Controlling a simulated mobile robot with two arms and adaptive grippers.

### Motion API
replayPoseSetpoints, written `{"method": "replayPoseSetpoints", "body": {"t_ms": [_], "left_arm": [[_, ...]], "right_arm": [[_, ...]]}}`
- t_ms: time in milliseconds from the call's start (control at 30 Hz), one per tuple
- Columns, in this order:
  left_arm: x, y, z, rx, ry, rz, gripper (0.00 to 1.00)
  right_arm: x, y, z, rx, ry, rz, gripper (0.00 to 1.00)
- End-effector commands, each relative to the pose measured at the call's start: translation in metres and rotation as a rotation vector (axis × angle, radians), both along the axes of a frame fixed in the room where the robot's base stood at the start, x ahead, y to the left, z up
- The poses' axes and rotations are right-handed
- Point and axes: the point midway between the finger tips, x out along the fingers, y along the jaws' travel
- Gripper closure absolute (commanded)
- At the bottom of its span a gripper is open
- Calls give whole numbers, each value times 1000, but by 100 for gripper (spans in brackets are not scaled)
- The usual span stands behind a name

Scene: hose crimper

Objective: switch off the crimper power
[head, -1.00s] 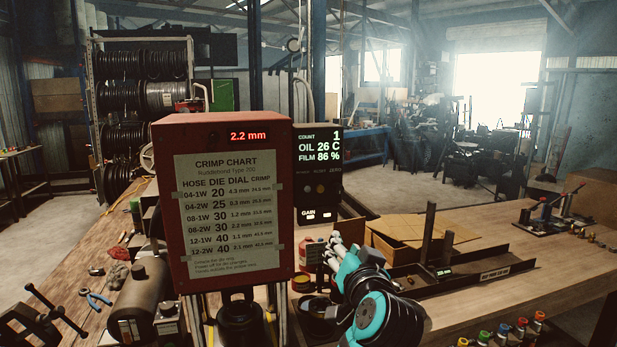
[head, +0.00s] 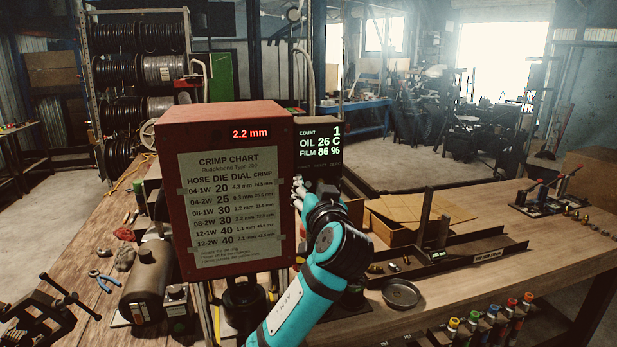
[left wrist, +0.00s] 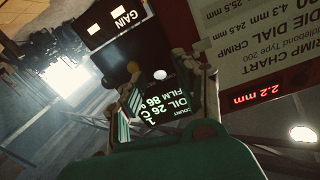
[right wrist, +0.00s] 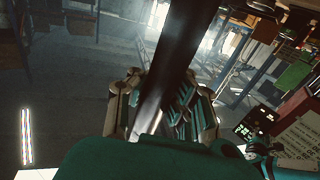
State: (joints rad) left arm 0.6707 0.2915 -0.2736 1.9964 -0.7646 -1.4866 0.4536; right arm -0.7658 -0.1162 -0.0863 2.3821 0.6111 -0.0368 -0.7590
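The red crimper (head: 280,112) stands on the bench with its chart (head: 231,210) facing me and its red "2.2 mm" readout (head: 250,133) lit. The black control panel (head: 328,132) beside it shows lit count, oil and film values. My left gripper (head: 298,190) is in front of the panel's lower part and hides its controls in the head view. In the left wrist view, a pale round control (left wrist: 159,75), a dim amber one (left wrist: 133,67) and two lit GAIN squares (left wrist: 106,17) show. The left fingers are apart and empty. My right gripper (right wrist: 163,100) appears open; a dark post shows between its fingers.
A cardboard box (head: 392,228) and a long dark tray (head: 450,262) lie right of the panel. A round dark dish (head: 401,294) and several colored-capped bottles (head: 490,320) are nearer the front. A dark cylinder (head: 147,280) lies left of the crimper.

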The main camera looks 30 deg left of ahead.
Motion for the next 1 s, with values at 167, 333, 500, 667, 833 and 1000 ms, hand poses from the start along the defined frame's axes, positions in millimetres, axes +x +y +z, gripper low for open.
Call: {"method": "replayPoseSetpoints", "body": {"t_ms": [167,333,500,667,833,1000], "left_arm": [[11,12,1,1,2,1,67],[13,14,-1,-1,1,0,67],[13,13,-1,-1,1,0,68],[13,13,-1,-1,1,0,89],[13,13,-1,-1,1,0,100],[13,13,-1,0,0,0,100]], "right_arm": [[0,0,10,0,-3,-1,100],[0,0,10,0,-3,-1,100],[0,0,9,0,-3,-1,100],[0,0,9,0,-3,-1,100],[0,0,9,0,-3,-1,100],[0,0,8,0,-3,-1,100]]}}
